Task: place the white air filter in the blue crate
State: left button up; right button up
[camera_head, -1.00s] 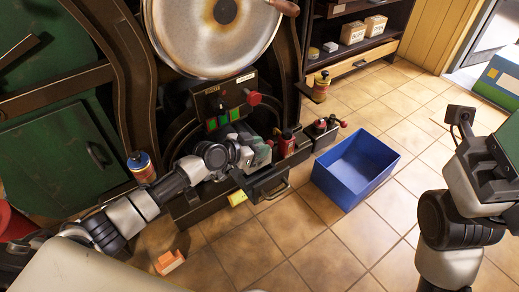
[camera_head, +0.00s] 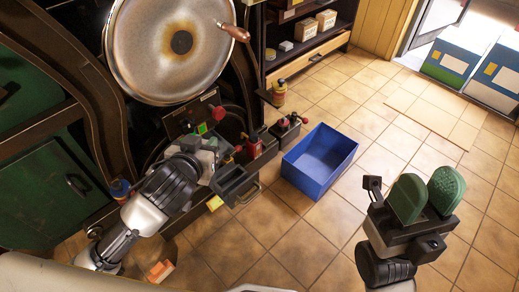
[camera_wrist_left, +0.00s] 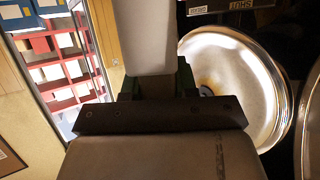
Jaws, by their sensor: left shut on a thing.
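The blue crate (camera_head: 338,178) stands on the tiled floor right of the machine, open at the top; its visible inside looks empty. My left gripper (camera_head: 210,143) is in front of the machine, left of the crate and apart from it. In the left wrist view a pale, flat-sided block, the white air filter (camera_wrist_left: 145,38), sticks up between its dark green fingers, which are shut on it. In the head view the filter is hard to make out against the gripper and machine. My right gripper (camera_head: 427,202) is open and empty, its two green pads upright with a gap, right of the crate.
The machine's round metal lid (camera_head: 170,45) stands raised above the left gripper. A dark open tray (camera_head: 232,182) juts out between gripper and crate. Bottles and a red-topped can (camera_head: 253,145) stand nearby. An orange block (camera_head: 160,270) lies on the floor.

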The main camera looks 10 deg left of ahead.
aim_at(319, 157)
jog(key=i+l+u, duration=0.1)
jog(key=l, duration=0.25)
jog(key=i+l, duration=0.35)
jog(key=i+l+u, duration=0.15)
jog(key=l, duration=0.25)
jog(key=i+l+u, duration=0.1)
jog(key=l, duration=0.3)
jog(key=i+l+u, duration=0.1)
jog(key=i+l, duration=0.35)
jog(key=l, duration=0.35)
jog(key=i+l+u, duration=0.15)
jog(key=l, duration=0.3)
jog(key=i+l+u, duration=0.1)
jog(key=l, duration=0.3)
